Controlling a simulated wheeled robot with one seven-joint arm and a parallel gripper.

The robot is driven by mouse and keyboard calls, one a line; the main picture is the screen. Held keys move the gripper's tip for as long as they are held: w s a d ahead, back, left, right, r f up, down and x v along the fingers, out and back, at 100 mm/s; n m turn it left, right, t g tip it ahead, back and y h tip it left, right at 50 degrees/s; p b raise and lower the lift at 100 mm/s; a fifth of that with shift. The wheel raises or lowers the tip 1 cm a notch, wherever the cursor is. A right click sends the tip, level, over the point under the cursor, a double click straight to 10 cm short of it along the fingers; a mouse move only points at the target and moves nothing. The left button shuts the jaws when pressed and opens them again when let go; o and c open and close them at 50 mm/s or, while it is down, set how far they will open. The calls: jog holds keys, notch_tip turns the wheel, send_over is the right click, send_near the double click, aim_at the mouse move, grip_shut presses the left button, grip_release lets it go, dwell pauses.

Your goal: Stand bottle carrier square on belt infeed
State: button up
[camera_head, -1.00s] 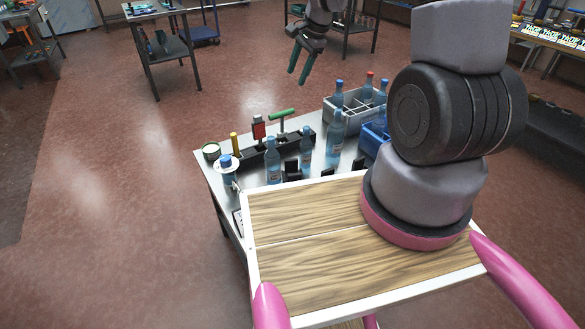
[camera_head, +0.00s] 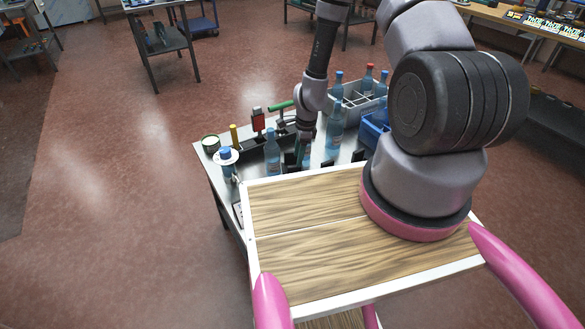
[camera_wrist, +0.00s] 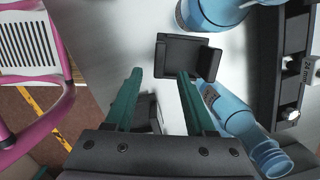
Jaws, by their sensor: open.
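A grey divided crate (camera_head: 346,103) with several bottles stands at the back right of the metal table in the head view; it may be the bottle carrier. A blue holder (camera_head: 373,137) sits before it, partly hidden by my arm. I cannot make out a belt infeed. My gripper (camera_wrist: 160,85), with green fingers, is open and points down over the table. In the wrist view a black bracket (camera_wrist: 180,52) lies just beyond the fingertips. In the head view my fingers are mostly hidden among the bottles.
More bottles stand on the table, one (camera_head: 273,155) left of my gripper and one (camera_head: 335,130) right. A black rail (camera_wrist: 290,60) runs along the wrist view's right.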

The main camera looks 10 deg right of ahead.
aim_at(295, 166)
jog(key=shift+a+f, duration=0.25)
jog(key=shift+f, duration=0.75)
jog(key=shift+a+f, duration=0.25)
jog(key=shift+f, duration=0.8)
jog(key=shift+a+f, duration=0.25)
jog(key=shift+f, duration=0.75)
grip_shut()
